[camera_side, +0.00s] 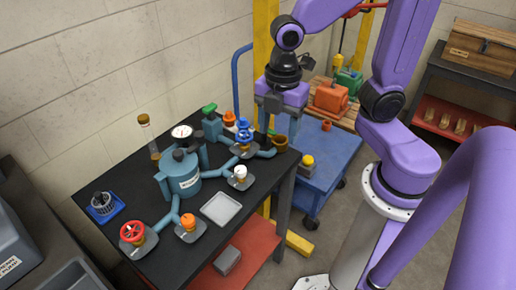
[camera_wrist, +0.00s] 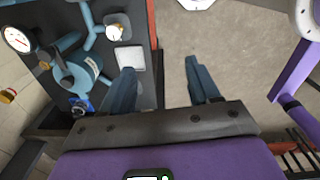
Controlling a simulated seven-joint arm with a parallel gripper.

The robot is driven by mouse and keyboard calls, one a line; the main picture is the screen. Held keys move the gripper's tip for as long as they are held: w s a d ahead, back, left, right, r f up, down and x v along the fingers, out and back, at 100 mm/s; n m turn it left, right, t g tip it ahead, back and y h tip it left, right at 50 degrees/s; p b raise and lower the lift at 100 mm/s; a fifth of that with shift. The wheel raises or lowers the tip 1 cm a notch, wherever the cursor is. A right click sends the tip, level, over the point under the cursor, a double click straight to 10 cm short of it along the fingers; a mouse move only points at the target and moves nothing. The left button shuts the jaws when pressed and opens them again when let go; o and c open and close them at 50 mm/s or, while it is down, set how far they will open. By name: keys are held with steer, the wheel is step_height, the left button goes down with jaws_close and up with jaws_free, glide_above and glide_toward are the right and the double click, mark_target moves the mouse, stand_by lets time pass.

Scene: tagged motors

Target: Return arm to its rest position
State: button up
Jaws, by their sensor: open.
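My gripper (camera_side: 266,122) hangs from the purple arm at the table's far right corner in the side view, pointing down. In the wrist view my gripper (camera_wrist: 159,68) shows two blue-grey fingers spread wide apart, with only floor and the table's edge seen between them. Nothing is held.
A yellow post (camera_side: 265,35) stands behind. Floor shows at right.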

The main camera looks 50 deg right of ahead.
steer(key=s+d+m, duration=0.3)
steer(key=s+m, duration=0.3)
steer(key=s, duration=0.4)
steer(key=shift+m, duration=0.4)
